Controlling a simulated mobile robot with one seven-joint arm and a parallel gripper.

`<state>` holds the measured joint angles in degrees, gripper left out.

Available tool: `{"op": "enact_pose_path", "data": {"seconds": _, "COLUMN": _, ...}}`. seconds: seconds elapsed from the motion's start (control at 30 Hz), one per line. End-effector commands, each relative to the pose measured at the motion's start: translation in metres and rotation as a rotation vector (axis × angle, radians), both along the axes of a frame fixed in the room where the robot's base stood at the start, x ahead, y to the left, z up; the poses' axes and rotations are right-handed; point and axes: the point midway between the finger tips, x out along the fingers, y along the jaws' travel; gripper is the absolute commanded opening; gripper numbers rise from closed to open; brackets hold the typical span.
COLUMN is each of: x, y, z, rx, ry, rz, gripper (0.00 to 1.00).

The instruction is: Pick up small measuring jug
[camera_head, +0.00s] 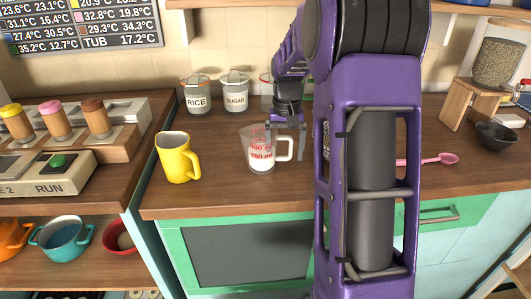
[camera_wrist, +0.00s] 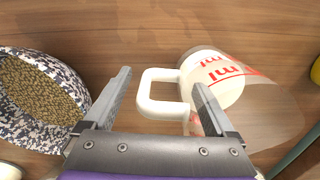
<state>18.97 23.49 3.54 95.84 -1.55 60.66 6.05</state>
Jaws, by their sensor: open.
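The small measuring jug (camera_head: 258,154) is clear with red markings, white contents and a white handle. It stands upright on the wooden counter in the head view, and shows at the right of the wrist view (camera_wrist: 232,82). My gripper (camera_head: 285,146) is open above the counter at the jug's handle side. In the wrist view my gripper (camera_wrist: 162,82) has the white handle (camera_wrist: 146,98) between its spread fingers. The right finger overlaps the jug's near side in the picture; whether it touches cannot be told.
A yellow mug (camera_head: 176,160) stands left of the jug. A speckled bowl of grain (camera_wrist: 40,95) is close to my left finger. Rice (camera_head: 196,98) and sugar (camera_head: 235,95) jars stand behind. A pink spoon (camera_head: 440,159) and dark bowl (camera_head: 495,135) lie right.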

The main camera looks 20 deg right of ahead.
Motion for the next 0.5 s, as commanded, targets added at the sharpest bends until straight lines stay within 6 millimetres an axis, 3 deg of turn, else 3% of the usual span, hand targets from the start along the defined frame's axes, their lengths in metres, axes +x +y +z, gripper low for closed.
{"op": "enact_pose_path", "data": {"seconds": 0.23, "x": -0.0001, "y": -0.0001, "z": -0.0017, "rx": 0.0, "ry": 0.0, "rz": 0.0, "gripper": 0.9}}
{"op": "enact_pose_path", "data": {"seconds": 0.5, "x": -0.0002, "y": -0.0001, "z": -0.0015, "rx": 0.0, "ry": 0.0, "rz": -0.001, "gripper": 0.43}}
